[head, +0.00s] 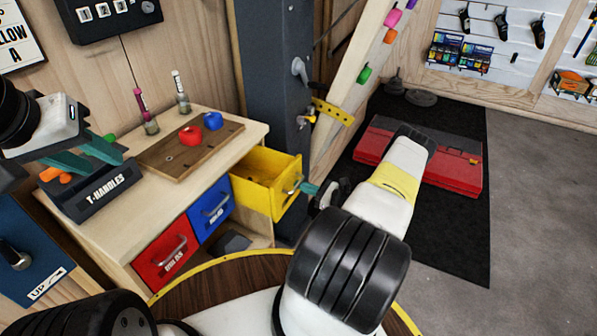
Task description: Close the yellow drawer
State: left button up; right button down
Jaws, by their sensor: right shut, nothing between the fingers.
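The yellow drawer (265,180) is pulled out of the right side of the wooden cabinet (200,160), and its inside shows from above. Its metal handle (292,185) is on its front. My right gripper (309,188) is shut, with its teal fingertips right by the drawer front and handle; I cannot tell whether they touch. Part of this gripper is hidden behind my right arm. My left gripper (90,152) is open, with its two teal fingers apart above the T-handles bin (95,190).
The blue drawer (211,208) and red drawer (166,253) sit flush beside the yellow one. A wooden tray (180,155) with red and blue items is on the cabinet top, near two small bottles. A dark post (268,90) stands behind the yellow drawer. A red case (455,170) lies on the black mat.

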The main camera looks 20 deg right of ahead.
send_over(262, 183)
jog(key=shift+w+a, duration=0.1)
jog(key=shift+r, duration=0.15)
dwell(0.4)
